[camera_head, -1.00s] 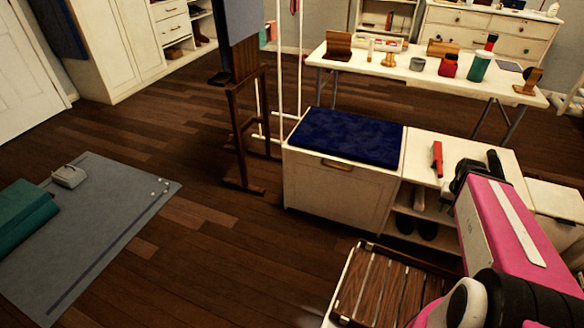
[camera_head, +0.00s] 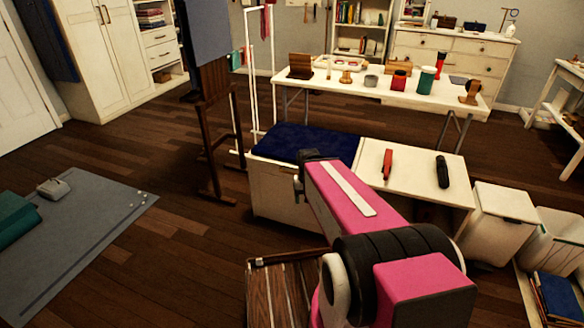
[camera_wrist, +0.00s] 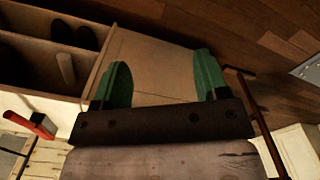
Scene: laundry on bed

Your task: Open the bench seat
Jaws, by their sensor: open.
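The white bench (camera_head: 285,190) stands in the middle of the head view, with a dark blue cushion on its seat (camera_head: 300,142). The seat lies flat on the box, closed. My pink arm crosses in front of the bench and hides much of its front panel and the handle. In the wrist view my gripper (camera_wrist: 162,80) has its green fingers spread apart and nothing between them. A pale panel (camera_wrist: 150,62), probably the bench front, lies beyond the fingers. I cannot tell the exact gap to it.
A white top (camera_head: 412,178) beside the seat carries a red tool (camera_head: 388,164) and a black one (camera_head: 442,172). A cluttered table (camera_head: 420,100) is behind. A slatted wooden piece (camera_head: 275,295) is in front, an easel (camera_head: 214,130) at left.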

